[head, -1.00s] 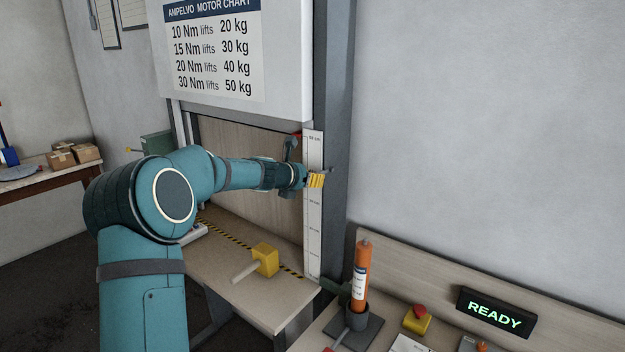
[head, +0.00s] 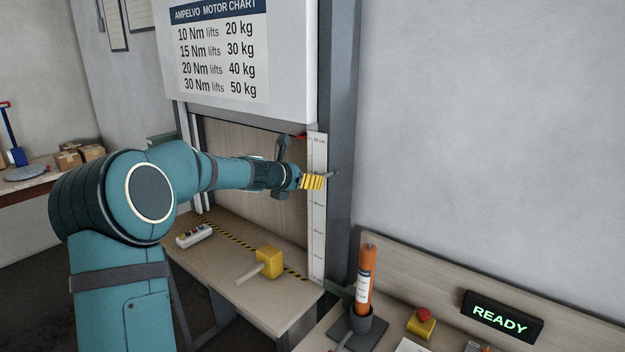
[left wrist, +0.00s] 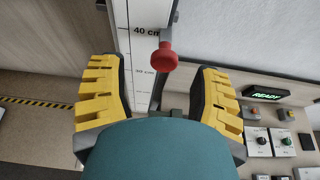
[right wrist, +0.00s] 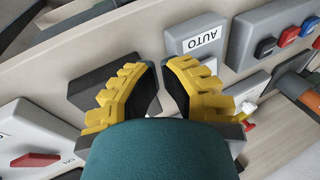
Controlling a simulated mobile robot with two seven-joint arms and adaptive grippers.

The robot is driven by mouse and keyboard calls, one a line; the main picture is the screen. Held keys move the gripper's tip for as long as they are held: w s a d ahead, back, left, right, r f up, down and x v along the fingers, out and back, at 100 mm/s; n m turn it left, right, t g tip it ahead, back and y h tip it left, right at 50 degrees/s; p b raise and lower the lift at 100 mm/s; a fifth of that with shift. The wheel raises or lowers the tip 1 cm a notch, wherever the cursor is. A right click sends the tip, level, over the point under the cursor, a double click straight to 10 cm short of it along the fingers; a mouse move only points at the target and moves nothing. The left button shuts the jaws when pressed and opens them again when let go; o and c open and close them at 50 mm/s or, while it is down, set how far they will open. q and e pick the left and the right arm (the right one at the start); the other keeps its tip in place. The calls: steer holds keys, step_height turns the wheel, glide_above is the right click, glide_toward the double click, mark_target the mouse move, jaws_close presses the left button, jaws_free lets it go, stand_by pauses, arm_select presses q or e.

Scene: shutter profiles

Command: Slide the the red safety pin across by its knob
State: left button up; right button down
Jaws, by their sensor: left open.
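The red knob (left wrist: 164,57) of the safety pin shows in the left wrist view, beside the white height scale (left wrist: 139,50). A grey rod (left wrist: 175,16) runs up from it. My left gripper (left wrist: 163,78) is open, with its yellow fingers wide apart on either side of the knob in that view and no contact visible. In the head view the left gripper (head: 324,178) is in front of the scale and grey post; the knob cannot be made out there. My right gripper (right wrist: 160,66) points at a panel; its fingertips are close together, and whether they touch is unclear.
A bench (head: 216,265) below holds a yellow mallet (head: 270,262) and a white button box (head: 194,235). At right are an orange cartridge (head: 366,274), a red-topped button (head: 423,314) and a lit READY sign (head: 501,315).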

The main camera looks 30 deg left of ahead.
arm_select(q)
steer(key=v, duration=0.8)
stand_by(0.4)
